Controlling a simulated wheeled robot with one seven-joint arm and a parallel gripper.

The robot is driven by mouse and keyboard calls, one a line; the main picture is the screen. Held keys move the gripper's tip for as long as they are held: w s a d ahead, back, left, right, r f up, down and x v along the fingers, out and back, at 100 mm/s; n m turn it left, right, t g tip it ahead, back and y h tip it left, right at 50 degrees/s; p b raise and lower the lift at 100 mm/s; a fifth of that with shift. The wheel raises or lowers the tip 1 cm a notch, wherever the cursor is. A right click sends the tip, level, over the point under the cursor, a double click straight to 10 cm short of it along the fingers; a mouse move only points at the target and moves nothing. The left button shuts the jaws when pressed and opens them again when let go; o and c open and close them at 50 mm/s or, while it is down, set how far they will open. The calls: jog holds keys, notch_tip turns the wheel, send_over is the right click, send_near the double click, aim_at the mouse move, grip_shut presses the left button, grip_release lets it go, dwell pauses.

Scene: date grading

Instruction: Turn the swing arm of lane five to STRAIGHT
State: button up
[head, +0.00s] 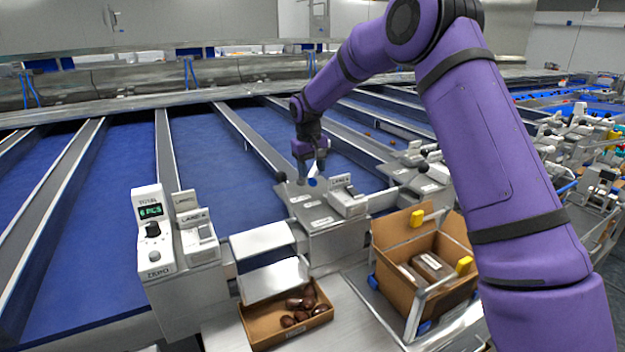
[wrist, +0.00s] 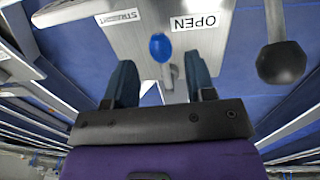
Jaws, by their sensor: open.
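My gripper (head: 312,166) is open above the metal lane plate (head: 338,236), beside a small box with a white label reading LANE and an unclear number. A blue knob (head: 312,182), apparently the swing arm's handle, is just below the fingers. In the wrist view the knob (wrist: 160,47) lies just beyond and between the two fingertips (wrist: 160,65), with a gap on both sides. The STRAIGHT label (wrist: 117,17) is left of the knob and the OPEN label (wrist: 195,22) is right of it. The rest of the swing arm is mostly hidden by my gripper.
A black ball handle (wrist: 281,62) stands right of the plate; it also shows in the head view (head: 281,177). A cardboard box (head: 392,238) and a tray of dates (head: 270,340) are in front. A counter post (head: 152,230) stands left.

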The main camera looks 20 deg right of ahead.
aim_at(313, 179)
jog(key=shift+d+f, duration=0.15)
jog(key=shift+f, duration=1.8)
jog(key=shift+c, duration=0.2)
grip_shut()
